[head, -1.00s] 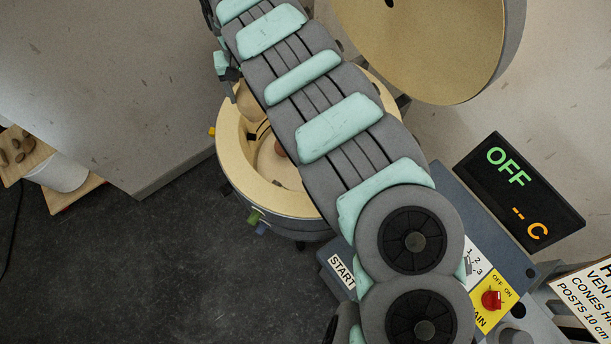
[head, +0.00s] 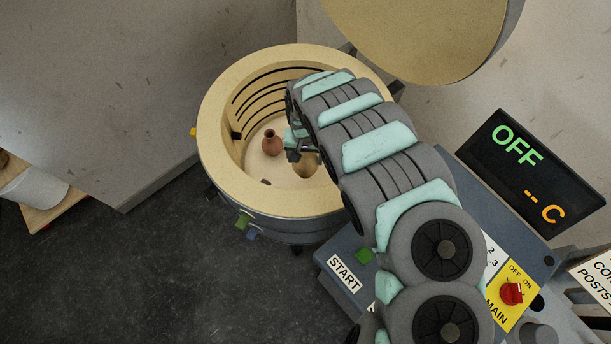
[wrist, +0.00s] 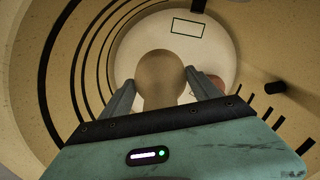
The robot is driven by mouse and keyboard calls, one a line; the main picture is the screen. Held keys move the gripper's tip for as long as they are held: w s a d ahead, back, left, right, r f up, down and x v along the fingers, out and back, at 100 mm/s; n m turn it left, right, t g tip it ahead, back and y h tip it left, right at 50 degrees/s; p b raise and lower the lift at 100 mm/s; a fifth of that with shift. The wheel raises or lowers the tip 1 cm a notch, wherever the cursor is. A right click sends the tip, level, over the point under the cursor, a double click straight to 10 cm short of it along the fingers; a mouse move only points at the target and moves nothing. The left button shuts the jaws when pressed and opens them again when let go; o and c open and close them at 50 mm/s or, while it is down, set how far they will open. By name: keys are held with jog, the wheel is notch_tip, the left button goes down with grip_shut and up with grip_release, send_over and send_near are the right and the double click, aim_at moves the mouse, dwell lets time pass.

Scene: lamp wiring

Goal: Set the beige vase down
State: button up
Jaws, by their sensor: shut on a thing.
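My gripper (head: 300,153) reaches down inside the round kiln (head: 228,92). It is shut on the beige vase (head: 306,168), which is partly hidden by the arm. In the wrist view the vase's rounded body (wrist: 160,76) sits between my two fingers. A reddish-brown vase (head: 271,145) stands on the pale kiln floor, left of the beige vase in the head view. In the wrist view it is mostly behind the right finger (wrist: 217,82). I cannot tell whether the beige vase touches the floor.
The kiln wall has dark grooves and a black peg (wrist: 275,88). A green-outlined rectangle (wrist: 188,27) lies on the floor inside. The lid (head: 430,40) is raised. The display (head: 530,170) reads OFF, above a panel with a red switch (head: 511,293).

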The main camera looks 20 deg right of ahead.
notch_tip(320, 180, down, 12)
jog(key=b, duration=0.3)
jog(key=shift+f, duration=0.15)
jog(key=shift+f, duration=0.1)
jog(key=o, duration=2)
jog(key=shift+c, duration=0.2)
notch_tip(320, 180, up, 12)
jog(key=p, duration=0.3)
